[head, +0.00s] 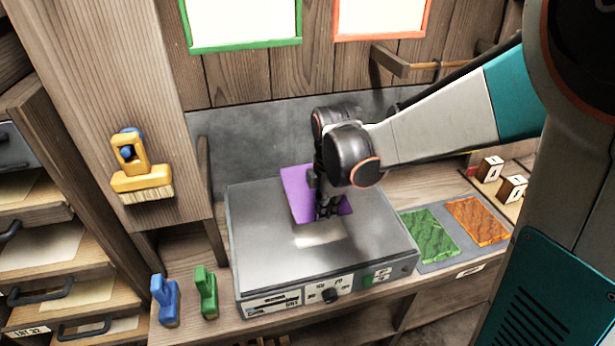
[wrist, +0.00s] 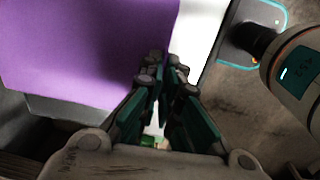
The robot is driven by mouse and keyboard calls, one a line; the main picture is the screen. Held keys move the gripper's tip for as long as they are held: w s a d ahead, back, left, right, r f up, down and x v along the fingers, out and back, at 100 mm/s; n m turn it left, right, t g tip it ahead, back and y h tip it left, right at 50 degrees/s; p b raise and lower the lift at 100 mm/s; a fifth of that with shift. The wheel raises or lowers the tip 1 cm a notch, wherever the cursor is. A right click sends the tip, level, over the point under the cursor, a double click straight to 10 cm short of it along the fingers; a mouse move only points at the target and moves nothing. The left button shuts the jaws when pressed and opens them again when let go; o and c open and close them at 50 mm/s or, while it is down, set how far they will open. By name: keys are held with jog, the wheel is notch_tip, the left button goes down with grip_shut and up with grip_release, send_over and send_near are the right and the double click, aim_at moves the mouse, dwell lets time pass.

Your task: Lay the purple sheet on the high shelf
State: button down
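The purple sheet (head: 297,190) is in the head view above the back of a grey metal box, its top corner reaching past the box's rear edge. My gripper (head: 324,212) points down at the sheet's front right part and covers some of it. In the wrist view the purple sheet (wrist: 85,55) fills the upper left, and the fingertips of my gripper (wrist: 166,72) come close together at its right edge. The gripper looks shut on that edge. I cannot make out the high shelf for sure in either view.
The grey metal box (head: 255,235) with a knob stands on the wooden bench. Green (head: 430,236) and orange (head: 478,220) sheets lie on a grey mat to its right. Blue (head: 166,298) and green (head: 206,292) tools stand at front left. A yellow brush (head: 142,178) hangs on a post.

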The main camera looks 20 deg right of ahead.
jog(key=shift+w+f+m, duration=0.35)
jog(key=shift+w+m, duration=0.05)
jog(key=shift+m, duration=0.5)
jog(key=w+f+m+b, duration=0.1)
jog(key=w+m, duration=0.1)
jog(key=m, duration=0.2)
jog(key=w+f+m+b, duration=0.1)
jog(key=w+f+m, duration=0.1)
jog(key=m, duration=0.3)
jog(key=w+f+m+b, duration=0.1)
jog(key=w+f+m, duration=0.1)
jog(key=m, duration=0.2)
jog(key=shift+d+g+h, duration=0.2)
jog(key=shift+g+h, duration=0.1)
jog(key=shift+w+f+m, duration=0.25)
jog(key=shift+f+m, duration=0.05)
jog(key=shift+m, duration=0.5)
jog(key=shift+w+f+m, duration=0.25)
jog(key=shift+m, duration=0.55)
